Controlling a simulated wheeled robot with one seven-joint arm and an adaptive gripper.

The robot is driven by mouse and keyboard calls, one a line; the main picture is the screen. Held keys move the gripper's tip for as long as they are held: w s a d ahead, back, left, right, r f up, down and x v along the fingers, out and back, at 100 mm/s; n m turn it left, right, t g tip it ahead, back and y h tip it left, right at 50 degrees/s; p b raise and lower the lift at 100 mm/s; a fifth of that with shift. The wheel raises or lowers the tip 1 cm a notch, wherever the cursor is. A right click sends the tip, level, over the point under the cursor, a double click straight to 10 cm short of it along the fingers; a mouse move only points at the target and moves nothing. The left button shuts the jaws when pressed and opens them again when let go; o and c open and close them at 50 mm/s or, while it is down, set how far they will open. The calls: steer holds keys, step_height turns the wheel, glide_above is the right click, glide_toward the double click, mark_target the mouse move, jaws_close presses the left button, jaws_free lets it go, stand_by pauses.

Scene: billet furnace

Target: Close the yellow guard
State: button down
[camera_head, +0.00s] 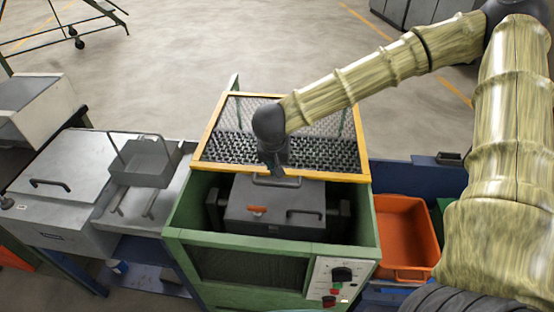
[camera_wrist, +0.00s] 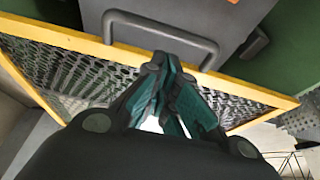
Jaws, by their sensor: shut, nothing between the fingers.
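The yellow guard (camera_head: 215,127) is a yellow frame with dark mesh at the back of the green machine (camera_head: 190,212). The grey box inside the machine is uncovered in front of it. A grey handle (camera_head: 277,181) shows at the guard's near edge. My gripper (camera_head: 274,170) is shut and empty, pointing down at this edge near the handle. In the wrist view, my gripper (camera_wrist: 172,65) is close to the yellow guard (camera_wrist: 70,40) and the handle (camera_wrist: 160,33). I cannot tell whether the fingers touch either one. My wrist and arm hide part of the mesh.
The grey box (camera_head: 275,205) carries an orange-red lever and a dark handle. A control panel (camera_head: 338,278) is on the machine's front. An orange bin (camera_head: 402,235) stands at right, and a grey bench with a tray (camera_head: 145,170) at left.

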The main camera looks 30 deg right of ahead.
steer(key=f, duration=0.1)
steer(key=d+f, duration=0.1)
steer(key=f, duration=0.1)
steer(key=shift+w+f+p, duration=0.1)
steer(key=shift+p, duration=0.2)
steer(key=shift+w+f, duration=0.1)
steer(key=shift+a, duration=0.1)
